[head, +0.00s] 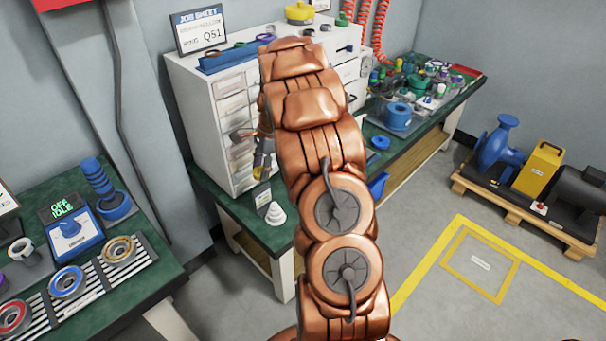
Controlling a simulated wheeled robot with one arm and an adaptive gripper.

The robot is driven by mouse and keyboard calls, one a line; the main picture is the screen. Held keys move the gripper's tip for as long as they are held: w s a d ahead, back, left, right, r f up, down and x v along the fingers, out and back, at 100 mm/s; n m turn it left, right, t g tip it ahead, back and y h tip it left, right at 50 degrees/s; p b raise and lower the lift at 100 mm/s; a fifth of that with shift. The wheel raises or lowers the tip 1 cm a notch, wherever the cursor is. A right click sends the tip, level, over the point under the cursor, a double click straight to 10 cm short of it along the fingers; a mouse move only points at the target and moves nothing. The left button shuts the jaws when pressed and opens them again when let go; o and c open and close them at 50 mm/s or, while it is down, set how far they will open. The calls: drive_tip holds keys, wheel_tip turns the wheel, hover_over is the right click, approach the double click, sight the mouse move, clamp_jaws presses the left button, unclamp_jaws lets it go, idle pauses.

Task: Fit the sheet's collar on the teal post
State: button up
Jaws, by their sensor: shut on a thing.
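The job sheet (201,31) stands on top of the white drawer cabinet and reads Q51. Several small rings, purple, red and green among them, lie near a blue rack (222,60) on the cabinet top. My gripper (260,170) is small and partly hidden behind my copper arm, in front of the cabinet drawers and above the green bench. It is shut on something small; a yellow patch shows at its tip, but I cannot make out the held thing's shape. I cannot pick out a teal post for certain.
A white stepped cone (275,213) stands on the green bench below my gripper. The left bench holds a blue ribbed post (97,178), a display reading OFF IDLE (64,207) and several bearings. Cluttered small parts (425,80) fill the right bench.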

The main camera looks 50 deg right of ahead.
drive_tip(key=s+d+f+m+b, duration=0.1)
drive_tip(key=s+d+m, duration=0.1)
drive_tip(key=d+m, duration=0.1)
drive_tip(key=s+d+f+m+t+h, duration=0.1)
drive_tip(key=s+d+m, duration=0.1)
drive_tip(key=d, duration=0.3)
drive_tip(key=s+d+f+m+h+b, duration=0.1)
drive_tip(key=d+m, duration=0.2)
drive_tip(key=m, duration=0.2)
drive_tip(key=shift+s+d+f+t+b, duration=0.3)
drive_tip(key=shift+s+d+f+t, duration=0.1)
drive_tip(key=shift+f+b, duration=0.65)
drive_tip(key=shift+r, duration=0.15)
drive_tip(key=shift+s+p+x, duration=0.1)
drive_tip(key=shift+p+x, duration=0.3)
drive_tip(key=shift+x, duration=0.3)
drive_tip(key=shift+s+p+x, duration=0.15)
drive_tip(key=shift+p+x, duration=0.2)
drive_tip(key=shift+x, duration=0.4)
drive_tip(key=shift+d+f+p, duration=0.1)
drive_tip(key=shift+f+p, duration=0.25)
drive_tip(key=shift+f, duration=1.65)
drive_tip(key=o, duration=1.4)
drive_tip(key=shift+o, duration=0.2)
